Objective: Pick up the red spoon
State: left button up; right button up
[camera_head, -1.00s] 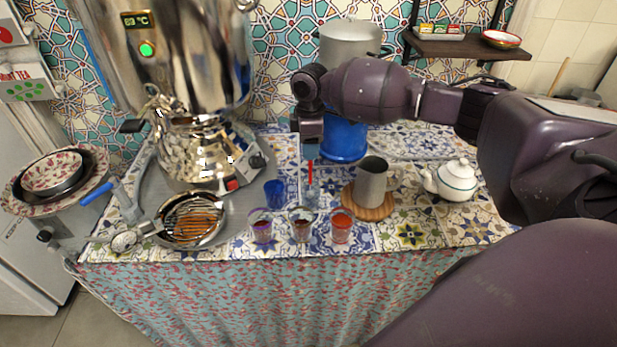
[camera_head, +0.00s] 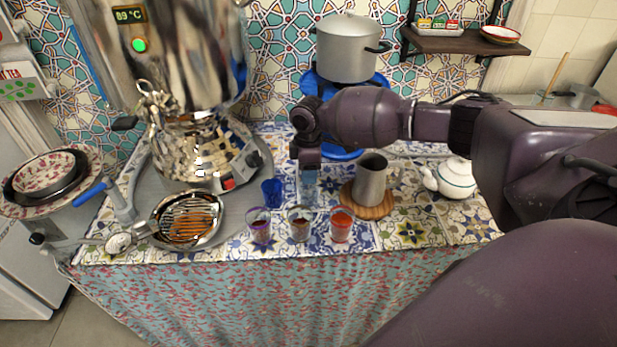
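My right gripper (camera_head: 309,172) points down from the dark purple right arm, over a clear glass-like holder (camera_head: 308,192) on the tiled table. The red spoon cannot be made out now; the gripper covers the place where a thin red upright handle showed earlier. Whether the fingers are open or shut on it does not show. My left gripper is not in view.
A blue cup (camera_head: 271,192) is at left; a metal jug (camera_head: 371,181) on a wooden coaster and a white teapot (camera_head: 454,179) are at right. The samovar (camera_head: 199,150) stands at left.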

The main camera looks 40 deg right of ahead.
grip_shut()
